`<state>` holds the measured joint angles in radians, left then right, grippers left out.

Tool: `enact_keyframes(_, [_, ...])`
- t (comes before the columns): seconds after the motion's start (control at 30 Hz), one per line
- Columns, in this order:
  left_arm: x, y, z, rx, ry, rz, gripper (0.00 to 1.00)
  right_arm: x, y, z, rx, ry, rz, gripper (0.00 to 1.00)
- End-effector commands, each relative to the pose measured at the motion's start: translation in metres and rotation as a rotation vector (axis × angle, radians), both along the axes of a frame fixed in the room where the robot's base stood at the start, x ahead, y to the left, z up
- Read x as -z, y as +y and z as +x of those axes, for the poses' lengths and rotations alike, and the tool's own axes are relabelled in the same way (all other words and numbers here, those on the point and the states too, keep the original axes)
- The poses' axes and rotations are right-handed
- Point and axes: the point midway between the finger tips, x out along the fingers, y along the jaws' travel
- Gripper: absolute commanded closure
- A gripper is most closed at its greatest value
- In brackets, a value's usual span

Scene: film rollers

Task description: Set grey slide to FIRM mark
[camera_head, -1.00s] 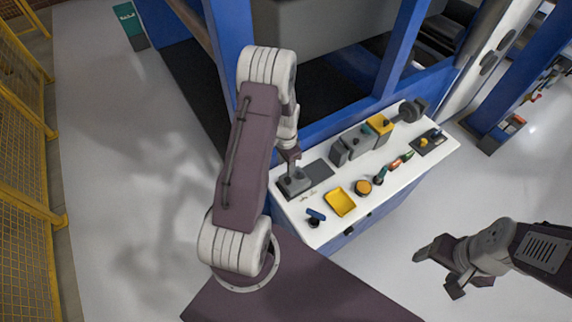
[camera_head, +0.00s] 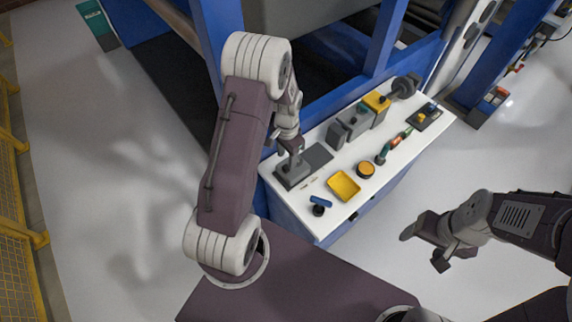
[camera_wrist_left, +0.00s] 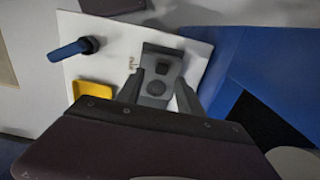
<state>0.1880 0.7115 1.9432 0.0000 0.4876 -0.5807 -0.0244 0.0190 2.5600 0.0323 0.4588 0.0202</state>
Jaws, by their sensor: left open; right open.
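The grey slide (camera_head: 296,168) sits on a dark plate (camera_head: 318,157) at the left end of the white worktop. It also shows in the left wrist view (camera_wrist_left: 158,72) as a grey block with a dark round knob. My left gripper (camera_head: 289,147) points down just above the slide. In the left wrist view the left gripper's fingers (camera_wrist_left: 158,94) are apart, one on each side of the slide's near part; I cannot tell whether they touch it. The FIRM mark is not readable. My right gripper (camera_head: 424,247) is open and empty, over the floor at lower right.
A yellow tray (camera_head: 343,185), a blue-handled knob (camera_head: 320,204) and an orange round button (camera_head: 366,170) lie near the slide. Grey blocks (camera_head: 347,127) and a yellow block (camera_head: 376,102) stand behind. A blue machine frame borders the worktop's back.

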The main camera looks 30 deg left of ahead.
Motion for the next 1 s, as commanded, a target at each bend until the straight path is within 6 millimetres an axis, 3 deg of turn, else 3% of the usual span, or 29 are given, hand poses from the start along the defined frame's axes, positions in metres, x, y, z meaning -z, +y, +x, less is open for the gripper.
enact_keyframes(0.23, [0.044,0.0,0.0,0.0,0.002,0.0,0.56,-0.005,0.0,0.0,0.0,0.0,0.0,0.32])
enact_keyframes(0.57, [0.053,0.0,0.0,0.0,-0.001,0.001,0.56,-0.005,0.0,0.0,0.0,0.0,0.0,0.32])
enact_keyframes(0.6, [0.053,0.0,0.0,0.0,-0.001,0.001,0.59,-0.005,0.0,0.0,0.0,0.0,0.0,0.32])
enact_keyframes(0.73, [0.053,0.001,0.0,0.0,-0.001,0.001,0.95,-0.005,0.0,0.0,0.0,0.0,0.0,0.32])
enact_keyframes(0.77, [0.053,0.001,0.0,0.0,-0.001,0.001,1.0,-0.005,0.0,0.0,0.0,0.0,0.0,0.32])
enact_keyframes(1.0, [0.053,0.0,0.001,0.0,-0.002,0.0,1.0,-0.005,0.0,0.0,0.0,0.0,0.0,0.32])
